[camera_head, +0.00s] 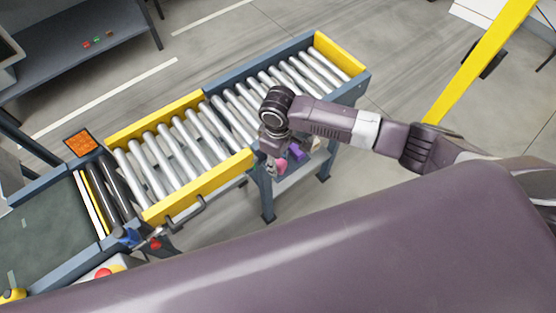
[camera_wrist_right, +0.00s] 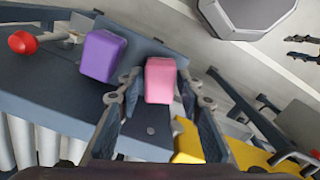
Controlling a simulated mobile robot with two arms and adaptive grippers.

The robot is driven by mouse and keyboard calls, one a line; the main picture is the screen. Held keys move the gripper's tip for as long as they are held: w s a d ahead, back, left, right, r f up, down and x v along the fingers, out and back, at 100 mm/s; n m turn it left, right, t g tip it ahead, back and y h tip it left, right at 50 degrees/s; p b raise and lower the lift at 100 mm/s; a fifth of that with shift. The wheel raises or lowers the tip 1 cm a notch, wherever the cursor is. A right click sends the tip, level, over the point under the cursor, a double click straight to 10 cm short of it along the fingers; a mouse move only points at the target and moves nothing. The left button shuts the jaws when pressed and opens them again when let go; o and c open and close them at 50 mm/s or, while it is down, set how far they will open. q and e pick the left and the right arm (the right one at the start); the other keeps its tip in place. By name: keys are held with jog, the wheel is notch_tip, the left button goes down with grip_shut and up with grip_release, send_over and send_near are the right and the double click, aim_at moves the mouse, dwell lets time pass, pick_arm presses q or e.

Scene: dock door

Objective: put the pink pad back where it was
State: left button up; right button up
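The pink pad (camera_wrist_right: 160,80) is a small block, centred and square between the two fingers of my right gripper (camera_wrist_right: 160,88) in the right wrist view. The fingers appear closed against its two sides, though the contact is hard to see. In the head view the pink pad (camera_head: 280,167) shows just below my right gripper (camera_head: 273,160), at the near side of the roller conveyor. A purple pad (camera_wrist_right: 103,55) sits apart on a blue-grey surface to the left. It also shows in the head view (camera_head: 296,151), right of the pink one. My left gripper is not in view.
The roller conveyor (camera_head: 205,140) has yellow side rails (camera_head: 200,188) and blue-grey legs. A red knob (camera_wrist_right: 22,42) stands left of the purple pad in the wrist view. A yellow part (camera_wrist_right: 187,140) shows below the pink pad. An orange square (camera_head: 80,143) lies by the conveyor's left end.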

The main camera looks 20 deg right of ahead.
aim_at(278, 162)
jog(key=shift+o, duration=0.7)
notch_tip(278, 162, up, 12)
jog(key=b, duration=0.1)
jog(key=shift+r, duration=0.15)
